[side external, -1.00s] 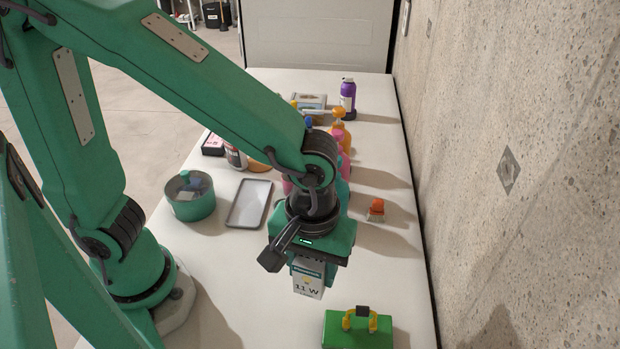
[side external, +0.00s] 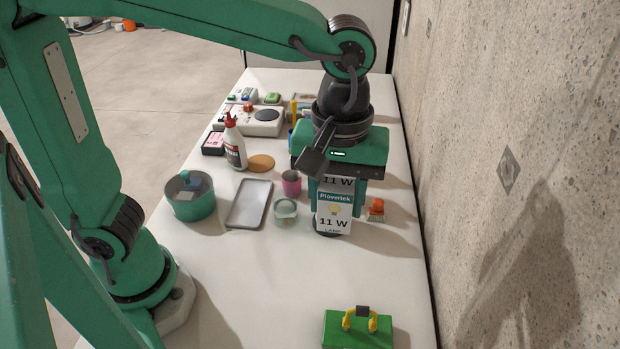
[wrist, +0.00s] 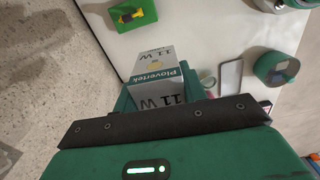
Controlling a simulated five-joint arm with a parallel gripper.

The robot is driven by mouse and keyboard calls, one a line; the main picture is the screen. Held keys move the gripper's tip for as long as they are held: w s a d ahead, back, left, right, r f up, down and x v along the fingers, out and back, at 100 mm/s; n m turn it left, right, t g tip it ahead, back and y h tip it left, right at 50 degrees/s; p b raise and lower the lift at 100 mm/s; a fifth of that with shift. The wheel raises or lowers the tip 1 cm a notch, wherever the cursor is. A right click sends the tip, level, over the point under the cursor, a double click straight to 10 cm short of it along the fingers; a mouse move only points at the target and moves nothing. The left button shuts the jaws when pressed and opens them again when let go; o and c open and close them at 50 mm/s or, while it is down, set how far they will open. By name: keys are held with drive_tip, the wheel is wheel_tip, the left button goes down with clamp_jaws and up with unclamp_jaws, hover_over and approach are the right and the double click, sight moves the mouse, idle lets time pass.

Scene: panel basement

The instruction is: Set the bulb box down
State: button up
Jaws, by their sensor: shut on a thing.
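The bulb box (side external: 334,206) is white with a teal band and reads "Plovertek" and "11 W". My gripper (side external: 338,192) is shut on it, with a green finger at each side. The box hangs upright in the side view, and I cannot tell exactly how far its bottom is above the table. It also shows in the wrist view (wrist: 158,88), between the fingers. A dark round thing partly shows behind the box's lower end, mostly hidden.
An orange-handled brush (side external: 376,210) lies just right of the box. A small glass jar (side external: 286,209), a pink cup (side external: 291,183) and a grey tray (side external: 249,204) stand to the left. The white table (side external: 250,280) is clear in front.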

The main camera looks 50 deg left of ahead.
drive_tip(key=w+a+r+n, duration=0.1)
drive_tip(key=w+a+n, duration=0.5)
drive_tip(key=w, duration=0.5)
drive_tip(key=w+a+r+n, duration=0.1)
drive_tip(key=w+a+n, duration=0.3)
drive_tip(key=w+a, duration=0.55)
drive_tip(key=w+a+n, duration=0.1)
drive_tip(key=w+a, duration=0.1)
drive_tip(key=a, duration=0.2)
drive_tip(key=w+a+f+n, duration=0.1)
drive_tip(key=w+a+n, duration=0.1)
drive_tip(key=a, duration=0.3)
drive_tip(key=w+a+n, duration=0.1)
drive_tip(key=w+a, duration=0.3)
drive_tip(key=shift+w+a+f+n, duration=0.1)
drive_tip(key=shift+a+f+n, duration=0.1)
drive_tip(key=shift+n, duration=0.2)
drive_tip(key=w+a+f+n, duration=0.15)
drive_tip(key=a+n, duration=0.25)
drive_tip(key=a, duration=0.9)
wheel_tip(320, 180, down, 11)
drive_tip(key=a+f, duration=0.2)
drive_tip(key=a, duration=0.2)
drive_tip(key=a+f, duration=0.2)
drive_tip(key=a, duration=0.1)
drive_tip(key=a+f, duration=0.3)
drive_tip(key=a, duration=0.1)
drive_tip(key=shift+s+a+f, duration=0.1)
drive_tip(key=shift+a, duration=0.2)
drive_tip(key=shift+f, duration=2)
